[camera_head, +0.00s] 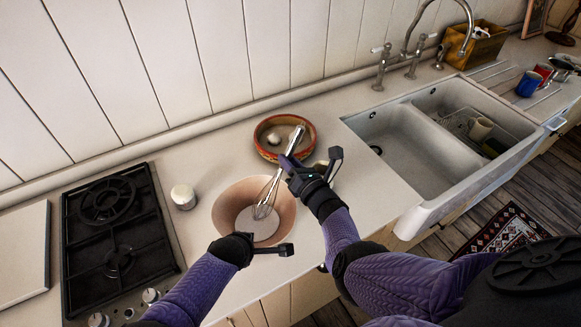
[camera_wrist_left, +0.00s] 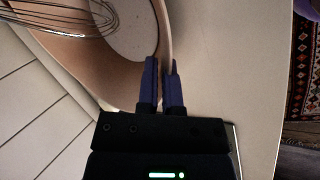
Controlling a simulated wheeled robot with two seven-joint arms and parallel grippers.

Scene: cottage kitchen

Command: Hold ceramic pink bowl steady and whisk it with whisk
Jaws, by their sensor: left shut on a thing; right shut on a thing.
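The pink bowl (camera_head: 229,207) stands upright on the counter between the hob and the sink. Pale contents show at its bottom. My left gripper (camera_wrist_left: 163,80) is shut on the bowl's near rim, with one finger on each side of the bowl wall (camera_wrist_left: 100,75). In the head view my left gripper (camera_head: 270,248) is at the bowl's near edge. My right gripper (camera_head: 300,172) is shut on the handle of the metal whisk (camera_head: 266,197), to the right of the bowl and above it. The whisk tilts, its wire head down inside the bowl; the wires (camera_wrist_left: 62,18) also show in the left wrist view.
A red-orange dish (camera_head: 262,150) with a pale item in it stands behind the bowl. A small white jar (camera_head: 183,197) is left of the bowl, by the black hob (camera_head: 115,240). The white sink (camera_head: 400,150) is to the right. Counter right of the bowl is clear.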

